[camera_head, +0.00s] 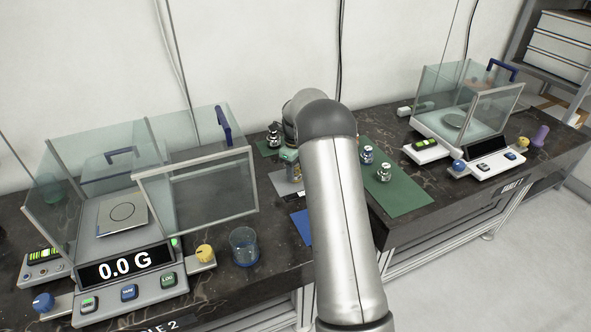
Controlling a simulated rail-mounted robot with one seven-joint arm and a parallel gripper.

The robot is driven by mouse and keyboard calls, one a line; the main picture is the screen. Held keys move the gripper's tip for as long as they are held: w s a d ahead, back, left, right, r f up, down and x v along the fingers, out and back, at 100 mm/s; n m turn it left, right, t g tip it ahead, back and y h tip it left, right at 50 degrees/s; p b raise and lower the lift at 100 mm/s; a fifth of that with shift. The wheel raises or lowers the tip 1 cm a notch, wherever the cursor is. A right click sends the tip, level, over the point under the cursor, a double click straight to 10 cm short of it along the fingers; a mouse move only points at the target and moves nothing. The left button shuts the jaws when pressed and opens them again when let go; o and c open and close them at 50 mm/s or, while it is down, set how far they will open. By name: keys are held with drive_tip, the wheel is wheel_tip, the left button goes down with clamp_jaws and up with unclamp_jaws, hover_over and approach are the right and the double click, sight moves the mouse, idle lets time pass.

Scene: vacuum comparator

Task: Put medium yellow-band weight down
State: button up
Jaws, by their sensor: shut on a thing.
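My arm rises through the middle of the camera_head view and bends over at the top, hiding the bench behind it. My gripper is hidden behind the arm, so what it holds does not show. I cannot make out a yellow-band weight. Two small metal weights, one at the back (367,155) and one in front (384,172), stand upright on the green mat (408,196) right of the arm; the back one looks blue-banded. Another small weight (273,136) stands left of the arm. A small green and pale object (289,156) shows partly beside the arm.
A glass-walled balance (128,275) reading 0.0 G stands at left, its pan (122,212) empty. A glass beaker (244,246) stands beside it, near a blue mat (301,226). A second balance (464,140) stands at right, with a purple object (540,135) nearby.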

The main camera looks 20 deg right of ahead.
drive_tip(key=o, duration=1.2)
drive_tip(key=shift+f, duration=0.15)
wheel_tip(320, 180, up, 12)
drive_tip(key=shift+r, duration=0.2)
